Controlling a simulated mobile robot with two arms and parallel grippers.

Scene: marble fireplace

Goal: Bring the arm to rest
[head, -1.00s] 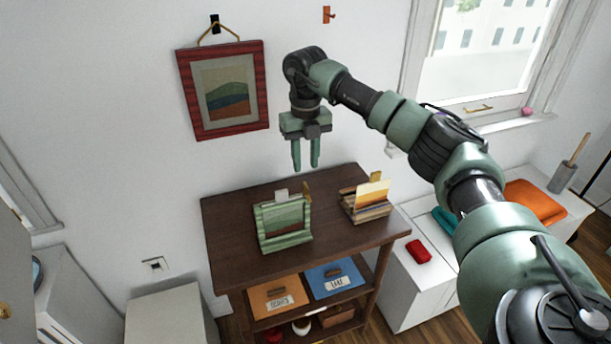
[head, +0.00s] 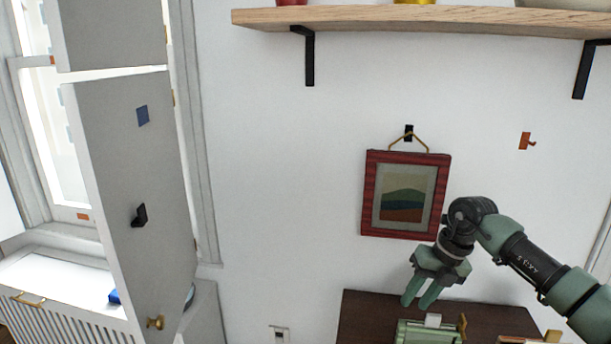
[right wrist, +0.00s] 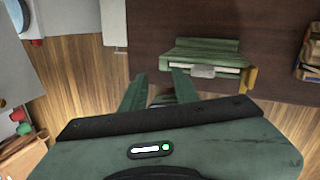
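My right gripper (head: 420,294) hangs in the air above the dark wooden table (head: 365,307), just below and right of a red-framed picture (head: 405,195). Its green fingers are apart, with nothing between them; they also show in the right wrist view (right wrist: 158,92). The right arm (head: 525,262) comes in from the lower right. The picture hangs by a gold cord from a black wall hook (head: 409,132), clear of the gripper. My left gripper is not in view.
A green stand (head: 412,333) sits on the table below the gripper; it also shows in the right wrist view (right wrist: 204,57). A wooden shelf (head: 420,18) runs above. A grey cabinet door (head: 130,185) stands open at left. An orange hook (head: 526,141) is bare.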

